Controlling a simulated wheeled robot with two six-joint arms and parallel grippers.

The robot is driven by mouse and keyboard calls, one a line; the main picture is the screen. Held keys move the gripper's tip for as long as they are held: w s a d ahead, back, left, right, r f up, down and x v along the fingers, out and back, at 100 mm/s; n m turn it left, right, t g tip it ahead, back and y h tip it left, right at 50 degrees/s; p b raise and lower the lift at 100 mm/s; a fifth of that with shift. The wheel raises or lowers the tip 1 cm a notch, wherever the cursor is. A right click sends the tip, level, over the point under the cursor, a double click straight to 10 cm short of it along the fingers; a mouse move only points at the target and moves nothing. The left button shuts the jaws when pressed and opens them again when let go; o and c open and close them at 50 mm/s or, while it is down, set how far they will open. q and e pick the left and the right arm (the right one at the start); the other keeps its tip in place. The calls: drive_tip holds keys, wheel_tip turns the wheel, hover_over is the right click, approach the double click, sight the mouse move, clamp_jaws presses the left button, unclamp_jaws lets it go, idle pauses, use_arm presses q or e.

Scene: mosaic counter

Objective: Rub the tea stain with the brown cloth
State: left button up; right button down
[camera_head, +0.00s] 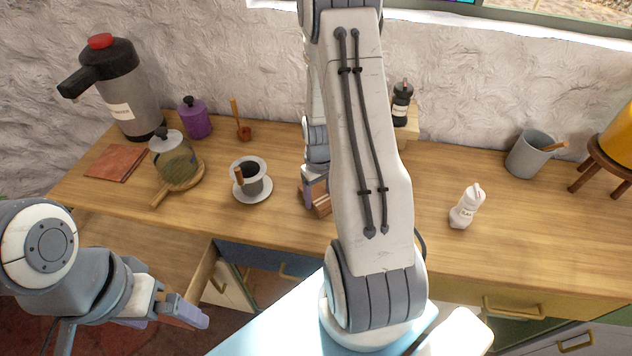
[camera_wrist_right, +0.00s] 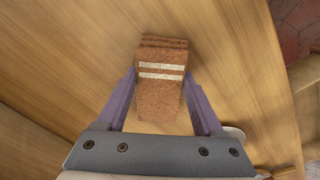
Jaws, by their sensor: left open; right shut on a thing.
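The brown cloth (camera_head: 321,205) is folded into a thick pad with two pale stripes, seen clearly in the right wrist view (camera_wrist_right: 160,92). My right gripper (camera_head: 314,194) is shut on it, with a purple finger on either side in the wrist view (camera_wrist_right: 161,108). The cloth is at the wooden counter near its front edge; whether it presses on the wood I cannot tell. I see no tea stain; my right arm hides part of the counter. My left gripper (camera_head: 172,317) is open and empty, low at the left in front of the counter.
A cup (camera_head: 250,178) on a saucer stands left of the cloth. Further left are a glass jar (camera_head: 174,158) on a round board, a flask (camera_head: 118,90) and a red-brown flat item (camera_head: 116,162). A white bottle (camera_head: 466,206) stands right. A drawer (camera_head: 150,245) is open at left.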

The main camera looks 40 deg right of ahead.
sight(318, 202)
drive_tip(key=shift+s+a, duration=0.45)
drive_tip(key=shift+a, duration=0.05)
drive_tip(key=shift+s+a, duration=0.3)
drive_tip(key=shift+a, duration=0.05)
wheel_tip(318, 202, up, 4)
drive_tip(key=shift+f+p, duration=0.2)
drive_tip(key=shift+p, duration=1.05)
wheel_tip(318, 202, up, 5)
drive_tip(key=p, duration=0.4)
drive_tip(key=shift+f, duration=0.15)
use_arm(q)
wheel_tip(318, 202, up, 7)
drive_tip(key=shift+s+d+f, duration=0.2)
drive_tip(key=shift+s+d, duration=0.2)
drive_tip(key=shift+d, duration=0.05)
